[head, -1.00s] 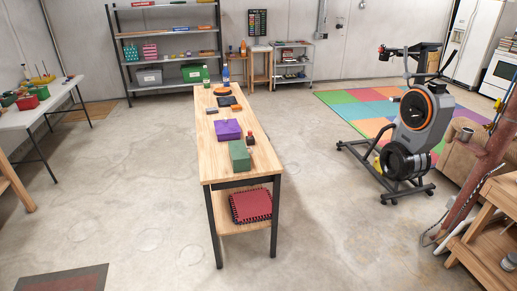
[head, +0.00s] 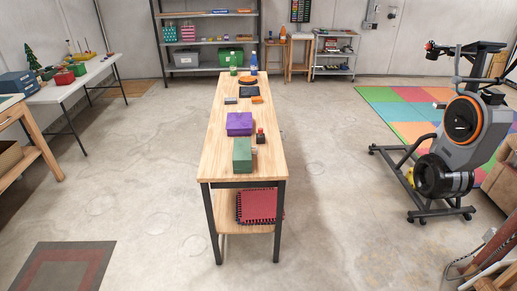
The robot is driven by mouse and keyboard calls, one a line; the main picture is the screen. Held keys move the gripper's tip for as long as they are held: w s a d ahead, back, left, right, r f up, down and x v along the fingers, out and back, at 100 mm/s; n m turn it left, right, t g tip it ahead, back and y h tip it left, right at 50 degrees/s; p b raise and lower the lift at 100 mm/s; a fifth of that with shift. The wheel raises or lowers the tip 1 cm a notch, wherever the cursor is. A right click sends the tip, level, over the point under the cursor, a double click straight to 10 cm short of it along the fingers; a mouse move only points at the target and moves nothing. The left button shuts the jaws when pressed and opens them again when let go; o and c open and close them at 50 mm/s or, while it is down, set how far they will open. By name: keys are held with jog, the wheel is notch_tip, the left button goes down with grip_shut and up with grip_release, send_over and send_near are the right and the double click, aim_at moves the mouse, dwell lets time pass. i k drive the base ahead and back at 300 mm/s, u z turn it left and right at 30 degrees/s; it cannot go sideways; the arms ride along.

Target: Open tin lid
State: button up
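A green box (head: 242,155) stands near the front end of the long wooden table (head: 217,171). A purple box (head: 239,124), with what looks like a lid on top, sits just behind it. Both look closed. I cannot tell for sure which of them is the tin. A small dark item with a red part (head: 261,136) stands to the right of the two boxes. My gripper is not in view.
Farther back on the table are small flat items, an orange round thing (head: 247,81) and a blue bottle (head: 254,62). A red mat (head: 261,206) lies on the lower shelf. An exercise bike (head: 447,148) stands right.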

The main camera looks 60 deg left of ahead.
aim_at(241, 159)
jog(key=u, duration=0.3)
jog(key=i, duration=0.9)
jog(key=u, duration=0.75)
jog(key=i, duration=0.55)
jog(key=u, duration=0.8)
jog(key=i, duration=0.45)
jog(key=u, duration=0.75)
jog(key=i, duration=0.8)
jog(key=u, duration=1.15)
